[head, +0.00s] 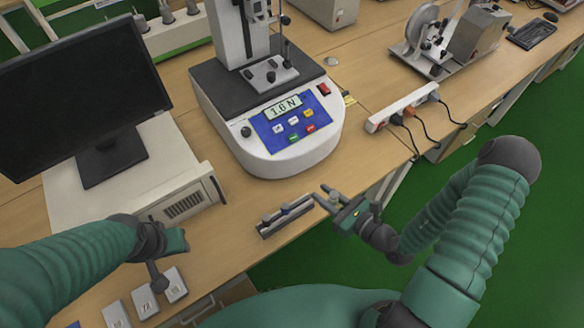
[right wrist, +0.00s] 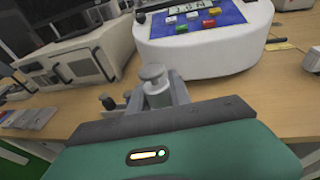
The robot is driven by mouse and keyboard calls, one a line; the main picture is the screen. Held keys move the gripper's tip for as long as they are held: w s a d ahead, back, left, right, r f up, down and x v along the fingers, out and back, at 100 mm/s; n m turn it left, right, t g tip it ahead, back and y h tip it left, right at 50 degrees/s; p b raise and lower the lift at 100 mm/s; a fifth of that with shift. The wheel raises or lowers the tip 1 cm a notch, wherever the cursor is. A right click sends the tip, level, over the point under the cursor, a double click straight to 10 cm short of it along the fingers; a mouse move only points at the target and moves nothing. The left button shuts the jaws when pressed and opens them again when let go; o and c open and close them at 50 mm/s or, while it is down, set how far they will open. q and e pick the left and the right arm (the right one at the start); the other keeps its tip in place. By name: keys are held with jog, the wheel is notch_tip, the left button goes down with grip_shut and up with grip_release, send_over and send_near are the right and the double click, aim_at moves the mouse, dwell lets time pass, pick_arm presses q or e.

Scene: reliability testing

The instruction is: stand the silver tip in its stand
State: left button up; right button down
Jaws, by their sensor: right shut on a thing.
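The stand (head: 286,216) is a low dark rail with small silver pieces along it, on the table's front part in the head view. My right gripper (head: 328,199) is just right of the stand's right end, above the table edge. It is shut on the silver tip (right wrist: 157,88), a short cylinder with a wider round cap that shows upright in the right wrist view. The lower end of the tip is hidden by my gripper body. My left gripper (head: 159,276) hangs over the front left of the table; its jaw opening is not clear.
A force tester (head: 267,125) reading 1.6 N stands behind the stand. A monitor (head: 85,90) on a white case (head: 130,185) is at left. White labelled cards (head: 146,302) lie at the front left. A power strip (head: 402,107) with cables is at right.

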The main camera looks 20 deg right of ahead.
jog(key=shift+r, duration=0.1)
jog(key=w+a+n+y+p, duration=0.1)
jog(key=w, duration=0.1)
jog(key=w+a+f+g+y+p, duration=0.1)
jog(key=a, duration=0.1)
jog(key=shift+w+a+n+p, duration=0.2)
jog(key=shift+w+n+p, duration=0.2)
jog(key=shift+n+g+y, duration=0.7)
jog(key=shift+g, duration=0.1)
jog(key=w+a+f, duration=0.1)
jog(key=f, duration=0.1)
jog(key=w+a+f, duration=0.2)
jog(key=shift+a+b, duration=0.15)
jog(key=shift+b, duration=0.2)
jog(key=shift+f, duration=0.3)
jog(key=shift+b, duration=0.35)
jog(key=shift+s+f+b, duration=0.1)
jog(key=shift+f+b, duration=0.45)
jog(key=shift+f, duration=0.35)
